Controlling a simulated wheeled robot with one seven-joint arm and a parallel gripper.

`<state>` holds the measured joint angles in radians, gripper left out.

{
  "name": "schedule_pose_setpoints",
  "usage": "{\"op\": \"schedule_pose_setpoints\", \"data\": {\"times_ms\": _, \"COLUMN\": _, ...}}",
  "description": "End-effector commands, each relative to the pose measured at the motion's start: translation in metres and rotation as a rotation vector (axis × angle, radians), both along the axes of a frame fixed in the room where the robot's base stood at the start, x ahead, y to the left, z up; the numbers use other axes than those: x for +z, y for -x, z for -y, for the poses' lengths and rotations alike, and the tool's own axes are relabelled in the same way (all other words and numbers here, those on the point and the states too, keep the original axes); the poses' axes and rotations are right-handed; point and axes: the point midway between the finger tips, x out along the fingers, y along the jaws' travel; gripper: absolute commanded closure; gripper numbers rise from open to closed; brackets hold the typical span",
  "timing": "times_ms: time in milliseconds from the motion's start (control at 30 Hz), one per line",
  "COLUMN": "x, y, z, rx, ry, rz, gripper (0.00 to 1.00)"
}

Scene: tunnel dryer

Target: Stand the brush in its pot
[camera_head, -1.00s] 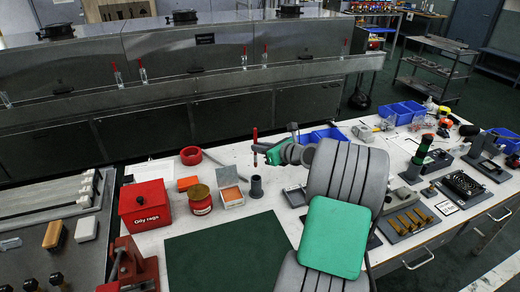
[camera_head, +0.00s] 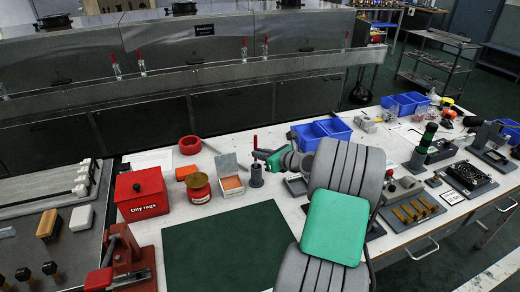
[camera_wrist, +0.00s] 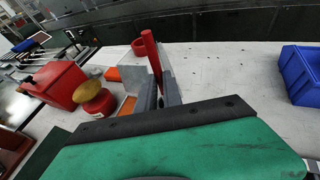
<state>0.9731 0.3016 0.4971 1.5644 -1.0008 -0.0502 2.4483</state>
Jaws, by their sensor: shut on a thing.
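The brush shows as a red upright handle (camera_head: 255,141) in the head view, and leans slightly in the wrist view (camera_wrist: 151,52). My gripper (camera_head: 258,154) is shut on it below the red part; in the wrist view the grey jaws (camera_wrist: 163,98) close around it. The pot (camera_head: 257,178) is a small dark grey cylinder on the bench, directly below my gripper in the head view, with almost no gap showing. The brush's lower end is hidden, so I cannot tell how far it is inside the pot. I cannot make out the pot in the wrist view.
Left of the pot stand an open box with an orange inside (camera_head: 230,183), a red tin with a brass lid (camera_head: 199,187) and a red oily-rags box (camera_head: 141,194). A green mat (camera_head: 225,250) lies in front.

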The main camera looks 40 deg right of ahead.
Motion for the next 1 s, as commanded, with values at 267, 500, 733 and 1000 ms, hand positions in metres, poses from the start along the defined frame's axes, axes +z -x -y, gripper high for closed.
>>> {"op": "schedule_pose_setpoints", "data": {"times_ms": 267, "x": -0.0115, "y": 0.0000, "z": 0.0003, "rx": -0.001, "ry": 0.000, "rz": 0.001, "gripper": 1.00}}
{"op": "schedule_pose_setpoints", "data": {"times_ms": 500, "x": -0.0113, "y": 0.0000, "z": 0.0003, "rx": -0.001, "ry": 0.000, "rz": 0.001, "gripper": 0.84}}
{"op": "schedule_pose_setpoints", "data": {"times_ms": 733, "x": -0.0113, "y": 0.0000, "z": 0.0003, "rx": -0.001, "ry": 0.000, "rz": 0.001, "gripper": 0.65}}
{"op": "schedule_pose_setpoints", "data": {"times_ms": 1000, "x": -0.0110, "y": 0.0013, "z": 0.0006, "rx": -0.001, "ry": 0.000, "rz": 0.000, "gripper": 0.64}}
